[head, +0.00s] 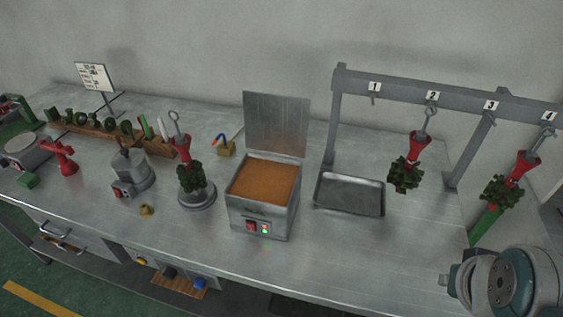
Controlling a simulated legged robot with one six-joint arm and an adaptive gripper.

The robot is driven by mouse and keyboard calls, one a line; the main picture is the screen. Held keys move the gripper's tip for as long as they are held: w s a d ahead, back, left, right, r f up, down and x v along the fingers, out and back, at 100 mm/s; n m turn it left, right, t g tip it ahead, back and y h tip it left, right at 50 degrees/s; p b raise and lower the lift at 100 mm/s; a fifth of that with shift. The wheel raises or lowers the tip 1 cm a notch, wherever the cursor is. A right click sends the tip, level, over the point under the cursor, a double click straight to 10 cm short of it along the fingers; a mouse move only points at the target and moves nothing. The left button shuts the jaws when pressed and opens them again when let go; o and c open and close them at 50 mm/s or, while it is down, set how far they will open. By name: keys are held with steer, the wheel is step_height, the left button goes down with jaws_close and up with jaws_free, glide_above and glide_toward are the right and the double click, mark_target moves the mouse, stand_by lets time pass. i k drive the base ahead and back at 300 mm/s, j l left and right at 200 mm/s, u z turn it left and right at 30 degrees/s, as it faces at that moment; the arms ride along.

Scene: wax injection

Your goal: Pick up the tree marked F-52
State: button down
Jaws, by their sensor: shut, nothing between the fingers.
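Three trees with dark green clusters, red cones and metal hooks on top are in the head view. One tree (191,177) stands upright on a round grey base on the bench, left of the open wax box. A second tree (405,174) hangs from the rack under tag 2. A third tree (502,188) hangs under tag 4 at the right. No F-52 marking can be read on any of them. My gripper is not in view; only a teal and grey part of my arm shows at the lower right.
The rack (452,101) has numbered tags; hooks 1 and 3 hold no tree. A metal tray (350,194) lies below it. The open box of orange wax (262,208) stands mid-bench. A grey pot (131,171), a red tool (60,158) and a sign (95,77) are left.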

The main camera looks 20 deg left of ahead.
mark_target(191, 176)
steer(key=k+u, duration=0.1)
steer(key=u, duration=0.25)
steer(key=k+j+u, duration=0.1)
steer(key=u, duration=0.65)
steer(key=i+j, duration=0.05)
